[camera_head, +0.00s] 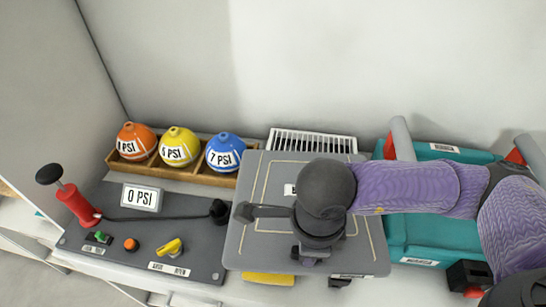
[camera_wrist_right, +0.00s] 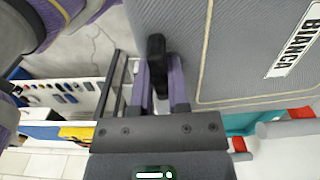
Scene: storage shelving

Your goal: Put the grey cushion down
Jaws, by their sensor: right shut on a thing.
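The grey cushion (camera_head: 265,240) is a flat rectangular pad with pale piping, at the middle of the head view. It overlaps the teal case (camera_head: 428,229) and the dark panel. My right arm lies across its top and hides part of it. In the right wrist view the cushion (camera_wrist_right: 245,55) fills the upper right, with a label reading BIANCA. There my right gripper (camera_wrist_right: 160,80) is shut on a black piece, seemingly a handle at the cushion's edge. I cannot tell whether the cushion's underside touches anything. My left gripper is not in view.
A wooden tray (camera_head: 170,172) holds an orange, a yellow and a blue ball with PSI labels. The dark panel (camera_head: 130,250) left of the cushion carries a red pump (camera_head: 78,204), a 0 PSI display (camera_head: 142,197) and knobs. A white grille (camera_head: 313,142) stands behind the cushion.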

